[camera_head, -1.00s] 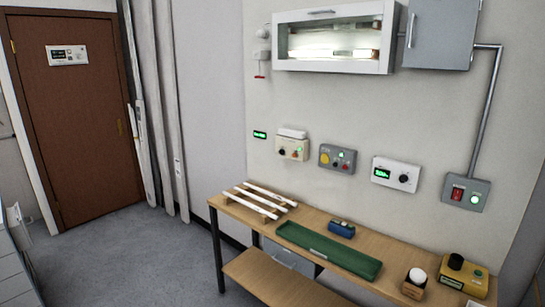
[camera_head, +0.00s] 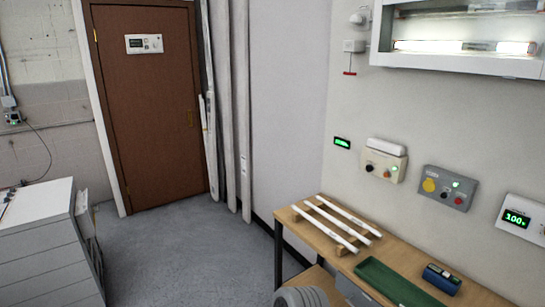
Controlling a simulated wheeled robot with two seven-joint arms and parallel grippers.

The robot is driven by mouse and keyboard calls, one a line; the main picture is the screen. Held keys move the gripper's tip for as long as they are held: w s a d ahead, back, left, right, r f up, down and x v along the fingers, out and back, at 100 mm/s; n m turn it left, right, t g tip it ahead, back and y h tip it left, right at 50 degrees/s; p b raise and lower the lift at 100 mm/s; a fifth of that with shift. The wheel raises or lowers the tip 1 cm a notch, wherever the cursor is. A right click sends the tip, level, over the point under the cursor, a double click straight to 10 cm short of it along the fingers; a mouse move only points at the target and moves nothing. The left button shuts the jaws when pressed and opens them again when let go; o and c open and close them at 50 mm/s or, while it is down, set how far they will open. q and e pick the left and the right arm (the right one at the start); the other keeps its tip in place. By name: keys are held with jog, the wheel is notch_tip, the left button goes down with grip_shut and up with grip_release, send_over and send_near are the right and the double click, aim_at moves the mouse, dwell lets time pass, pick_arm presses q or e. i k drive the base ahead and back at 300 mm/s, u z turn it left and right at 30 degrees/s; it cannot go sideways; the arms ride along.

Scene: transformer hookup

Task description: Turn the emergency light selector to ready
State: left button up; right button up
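A beige wall box (camera_head: 382,166) with a white lamp-like bar (camera_head: 385,147) on top is right of centre; it looks like the emergency light unit. Its front has a black knob (camera_head: 370,168), a small red-orange part (camera_head: 386,173) and a lit green light. The knob's pointing direction and any labels are too small to read. Neither of my grippers shows. A grey ribbed rounded part at the bottom edge is probably mine.
A wooden bench (camera_head: 310,238) under the boxes holds white tubes on a rack (camera_head: 335,222), a green tray (camera_head: 392,284) and a blue device (camera_head: 441,278). A grey box with a yellow button (camera_head: 446,187) hangs to the right. The floor (camera_head: 190,255) left of the bench is clear.

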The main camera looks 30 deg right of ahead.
aim_at(369, 168)
jog(key=u, duration=0.05)
jog(key=i, duration=1.55)
jog(key=z, duration=0.7)
